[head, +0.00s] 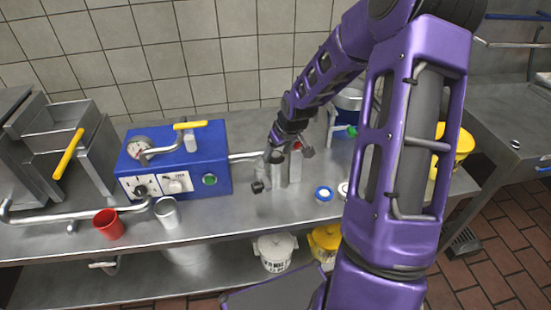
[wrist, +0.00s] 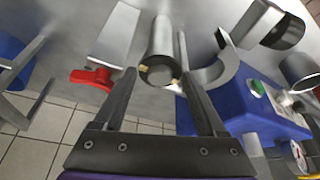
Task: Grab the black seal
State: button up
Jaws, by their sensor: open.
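A metal cylinder (wrist: 160,38) stands between the fingers of my gripper (wrist: 158,76) in the wrist view. Its near end has a dark round face (wrist: 158,74) with small yellowish spots at its edge; I cannot tell whether this is the black seal. My gripper is open, one finger on each side of that end, with no clear contact. A separate metal piece with a black end (wrist: 284,36) is at upper right; in the head view a small black end (head: 258,187) shows low beside the cylinder.
A blue machine (head: 215,150) with a metal outlet pipe (head: 246,158) stands left of my gripper. A red handle (wrist: 92,78) is close to the left finger. A red cup (head: 108,224), a metal cup (head: 167,213) and a blue-rimmed lid (head: 324,194) stand on the steel counter.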

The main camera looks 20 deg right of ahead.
jog(key=shift+r, duration=0.1)
jog(key=c, duration=1)
jog(key=shift+o, duration=0.2)
